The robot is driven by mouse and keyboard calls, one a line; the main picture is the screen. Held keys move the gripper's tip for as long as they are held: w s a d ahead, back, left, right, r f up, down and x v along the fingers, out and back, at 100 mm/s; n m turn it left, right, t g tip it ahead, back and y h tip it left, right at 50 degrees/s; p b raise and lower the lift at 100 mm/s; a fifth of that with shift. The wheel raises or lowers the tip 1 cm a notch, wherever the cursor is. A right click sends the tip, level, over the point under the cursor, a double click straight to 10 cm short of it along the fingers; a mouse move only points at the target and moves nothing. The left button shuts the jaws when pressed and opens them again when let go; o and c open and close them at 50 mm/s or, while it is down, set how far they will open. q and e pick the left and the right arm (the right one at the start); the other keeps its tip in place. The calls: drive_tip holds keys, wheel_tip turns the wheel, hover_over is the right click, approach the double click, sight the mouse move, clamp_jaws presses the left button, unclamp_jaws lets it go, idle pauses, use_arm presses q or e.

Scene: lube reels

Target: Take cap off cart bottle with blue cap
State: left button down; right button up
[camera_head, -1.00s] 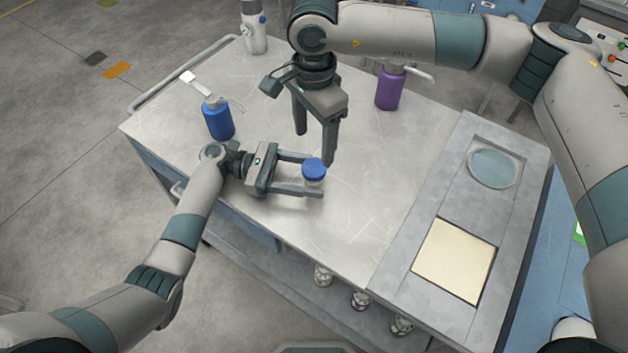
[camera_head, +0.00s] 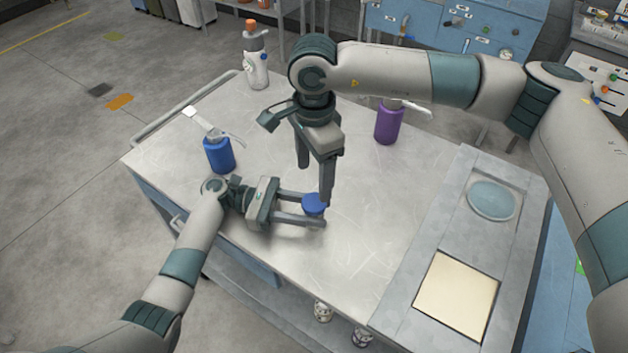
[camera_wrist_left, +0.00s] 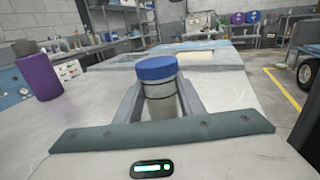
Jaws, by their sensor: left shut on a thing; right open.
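The cart bottle is a small clear-grey bottle (camera_wrist_left: 160,100) with a blue cap (camera_head: 314,203). It stands upright on the metal cart top, and its cap (camera_wrist_left: 156,68) is on it in the left wrist view. My left gripper (camera_head: 308,209) is shut on the bottle's body from the left, below the cap; its fingers (camera_wrist_left: 160,104) flank the bottle in the wrist view. My right gripper (camera_head: 315,182) points down, open, with its fingertips right by the cap. One right finger overlaps the cap's edge in the head view; I cannot tell whether they touch.
A blue pump bottle (camera_head: 219,155) stands at left, a purple one (camera_head: 388,124) at the back right, and a white spray bottle (camera_head: 255,62) at the far corner. A raised panel with a round dish (camera_head: 491,201) and cream pad (camera_head: 456,293) lies right. The cart's middle is clear.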

sight(314, 202)
drive_tip(key=m, duration=0.3)
drive_tip(key=shift+m, duration=0.3)
drive_tip(key=m, duration=0.4)
drive_tip(key=shift+m, duration=0.3)
drive_tip(key=m, duration=1.4)
drive_tip(key=shift+m, duration=0.4)
drive_tip(key=m, duration=0.7)
drive_tip(key=shift+f, duration=0.1)
drive_tip(key=shift+f, duration=3.9)
